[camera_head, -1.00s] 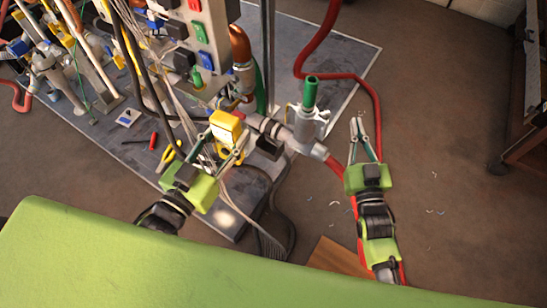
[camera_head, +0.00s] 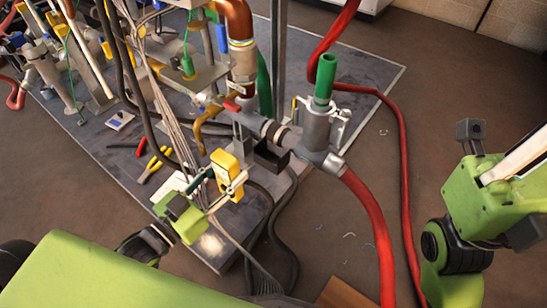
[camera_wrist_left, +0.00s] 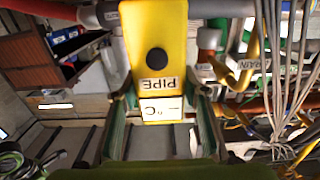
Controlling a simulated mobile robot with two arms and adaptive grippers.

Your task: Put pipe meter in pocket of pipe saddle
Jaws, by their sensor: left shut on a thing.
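The yellow pipe meter (camera_head: 224,165) is in my left gripper (camera_head: 219,186), lifted above the grey floor plate. In the left wrist view the meter (camera_wrist_left: 157,30) stands between the two fingers, with a dark round spot and labels reading "PIPE" and "°C". A small black box-like holder (camera_head: 270,157), which looks like the pipe saddle's pocket, hangs by the horizontal pipe, just right of the meter and apart from it. My right gripper's green body (camera_head: 485,195) is at the right edge; its fingertips cannot be made out.
A grey valve body (camera_head: 318,128) with a green top stands right of the holder, with a red hose (camera_head: 372,215) leaving it. A copper pipe (camera_head: 237,22) and a bundle of grey cables are close by. Yellow-handled pliers (camera_head: 154,165) lie on the plate.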

